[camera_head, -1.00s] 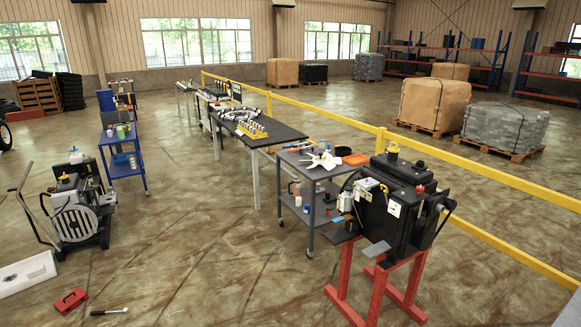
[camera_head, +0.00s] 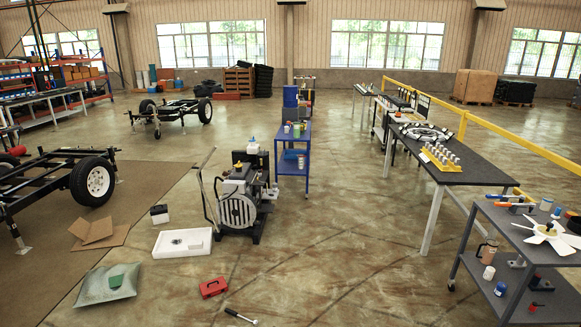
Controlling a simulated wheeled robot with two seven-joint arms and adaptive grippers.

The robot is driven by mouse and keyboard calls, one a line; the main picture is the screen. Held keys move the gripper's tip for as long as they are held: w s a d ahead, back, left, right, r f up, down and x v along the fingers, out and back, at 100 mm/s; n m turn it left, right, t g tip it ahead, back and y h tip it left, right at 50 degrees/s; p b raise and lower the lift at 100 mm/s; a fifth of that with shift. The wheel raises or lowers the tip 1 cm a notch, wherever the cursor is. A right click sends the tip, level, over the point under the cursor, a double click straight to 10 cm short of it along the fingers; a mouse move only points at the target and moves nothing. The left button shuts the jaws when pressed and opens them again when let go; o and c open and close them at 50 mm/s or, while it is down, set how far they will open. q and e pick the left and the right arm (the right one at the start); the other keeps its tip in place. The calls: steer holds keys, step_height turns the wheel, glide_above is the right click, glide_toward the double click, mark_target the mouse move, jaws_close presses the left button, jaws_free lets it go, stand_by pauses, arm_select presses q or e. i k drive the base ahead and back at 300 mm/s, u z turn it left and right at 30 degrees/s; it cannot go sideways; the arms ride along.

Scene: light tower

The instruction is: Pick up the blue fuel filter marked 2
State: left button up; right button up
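I cannot make out a blue fuel filter marked 2; no number is readable at this distance. Several small cans (camera_head: 295,129) stand on the blue trolley (camera_head: 293,155) in the middle distance. Neither of my grippers is in view.
A compressor-like machine (camera_head: 240,205) stands left of the blue trolley. A long dark table (camera_head: 470,165) and a yellow rail (camera_head: 545,153) run along the right. A red toolbox (camera_head: 213,287) and a white tray (camera_head: 165,243) lie on the floor. The central floor is open.

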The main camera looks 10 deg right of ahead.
mark_target(500, 289)
steer(key=z, duration=0.05)
steer(key=i, duration=1.7)
steer(key=z, duration=1.15)
steer(key=i, duration=0.95)
steer(key=z, duration=1.35)
steer(key=i, duration=0.2)
steer(key=u, duration=0.05)
